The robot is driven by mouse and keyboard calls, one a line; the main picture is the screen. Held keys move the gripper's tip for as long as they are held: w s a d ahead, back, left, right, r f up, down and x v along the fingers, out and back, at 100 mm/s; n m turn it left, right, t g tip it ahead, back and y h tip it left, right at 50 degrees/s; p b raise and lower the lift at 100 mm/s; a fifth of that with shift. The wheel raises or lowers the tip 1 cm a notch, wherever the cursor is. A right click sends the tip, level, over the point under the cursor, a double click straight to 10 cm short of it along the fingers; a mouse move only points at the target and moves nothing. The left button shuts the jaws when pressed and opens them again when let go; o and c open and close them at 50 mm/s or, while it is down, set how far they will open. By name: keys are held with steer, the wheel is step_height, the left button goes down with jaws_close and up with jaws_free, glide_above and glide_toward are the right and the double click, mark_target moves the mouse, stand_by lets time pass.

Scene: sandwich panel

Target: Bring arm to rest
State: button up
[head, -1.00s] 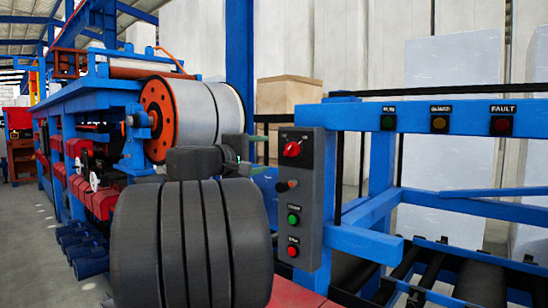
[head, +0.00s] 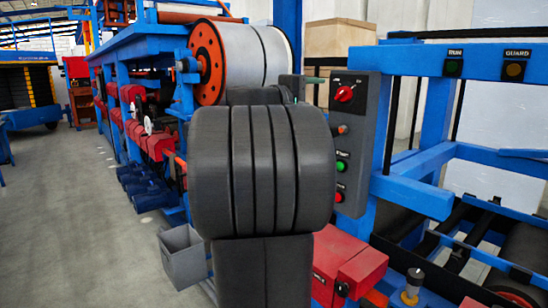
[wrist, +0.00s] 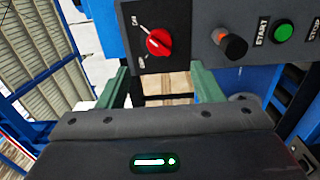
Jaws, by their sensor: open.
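My gripper (wrist: 160,88) is open and empty in the wrist view, its two green fingers apart on either side of the picture's middle. It is close in front of the grey control panel (wrist: 190,14). The panel's red rotary knob (wrist: 159,42) shows just beyond the fingers; whether they touch the panel cannot be told. In the head view my dark arm fills the middle and hides most of the gripper.
A large white roll with an orange end plate (head: 207,62) sits on the blue machine behind my arm. A blue frame with lamps (head: 480,62) and a roller bed lies right. A grey bin (head: 183,256) stands at lower left. The floor (head: 75,215) at left is open.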

mark_target(339, 93)
steer(key=p+x, duration=0.2)
steer(key=x, duration=0.7)
steer(key=shift+w+d+r, duration=0.1)
steer(key=shift+w+d, duration=0.2)
steer(key=shift+s+a, duration=0.1)
steer(key=shift+s+a+b, duration=0.15)
steer(key=shift+a+b, duration=0.05)
steer(key=shift+b, duration=0.1)
steer(key=b+v, duration=0.2)
steer(key=v, duration=1.1)
steer(key=p+x, duration=0.2)
steer(key=x, duration=1.2)
steer(key=shift+r+p, duration=0.15)
steer(key=shift+p, duration=0.75)
steer(key=shift+s+a+r+n+p, duration=0.1)
steer(key=shift+s+a+n+p, duration=0.1)
steer(key=shift+n+p, duration=0.5)
steer(key=p, duration=0.2)
steer(key=shift+w+n+p, duration=0.1)
steer(key=shift+n+p, duration=0.25)
steer(key=shift+n, duration=0.05)
